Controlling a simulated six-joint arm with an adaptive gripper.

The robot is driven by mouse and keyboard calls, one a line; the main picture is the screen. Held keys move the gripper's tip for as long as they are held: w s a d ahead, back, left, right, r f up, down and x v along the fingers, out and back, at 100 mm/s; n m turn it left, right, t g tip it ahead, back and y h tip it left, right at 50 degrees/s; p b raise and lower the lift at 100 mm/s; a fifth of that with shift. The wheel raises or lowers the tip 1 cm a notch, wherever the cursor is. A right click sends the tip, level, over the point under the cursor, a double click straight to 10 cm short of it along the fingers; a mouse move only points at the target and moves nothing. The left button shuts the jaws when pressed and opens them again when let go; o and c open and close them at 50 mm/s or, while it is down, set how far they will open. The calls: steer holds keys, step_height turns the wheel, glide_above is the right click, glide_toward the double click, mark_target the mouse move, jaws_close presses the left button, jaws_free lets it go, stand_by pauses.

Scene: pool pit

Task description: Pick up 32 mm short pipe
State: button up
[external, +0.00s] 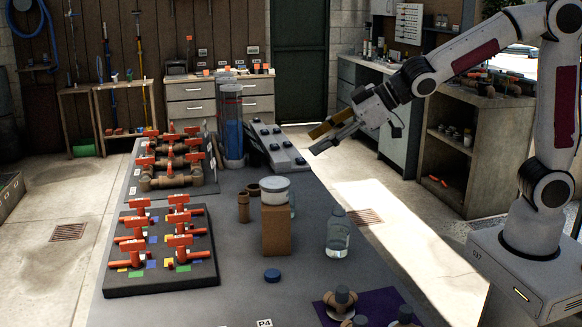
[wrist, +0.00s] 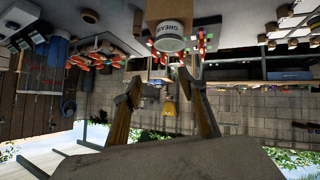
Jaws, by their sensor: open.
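Two brown short pipe pieces stand on the grey table, left of the tub: a narrow front one (external: 243,207) and one behind it (external: 252,190), partly hidden. I cannot tell which is the 32 mm one. My gripper (external: 316,140) is raised above and beyond the table's right side, well apart from both pieces. In the wrist view its two yellowish fingers (wrist: 160,82) are spread with nothing held between them.
A tub (external: 275,187) on a brown block (external: 276,232) stands right beside the pipes; its GREASE label (wrist: 169,28) shows in the wrist view. A clear jar (external: 338,240), blue cap (external: 272,275) and purple mat (external: 378,306) are nearer. Orange-valve boards (external: 115,285) fill the left.

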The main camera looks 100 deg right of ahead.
steer(key=w+d+f+t+y, duration=0.1)
steer(key=w+d+f+t, duration=0.1)
steer(key=w+d+f, duration=0.7)
steer(key=n+t+y, duration=0.1)
steer(key=t+y, duration=0.1)
glide_toward(243, 201)
steer(key=shift+w+d+f, duration=0.2)
steer(key=shift+w+d, duration=0.3)
steer(key=shift+w+d+f, duration=0.2)
steer(key=shift+w+d, duration=0.3)
steer(key=shift+x, duration=1.3)
steer(key=shift+w+f, duration=0.1)
steer(key=shift+f, duration=0.05)
steer(key=shift+f+x, duration=0.1)
steer(key=shift+x, duration=1.1)
steer(key=shift+f+x, duration=0.15)
steer(key=shift+x, duration=1.1)
steer(key=shift+a, duration=0.15)
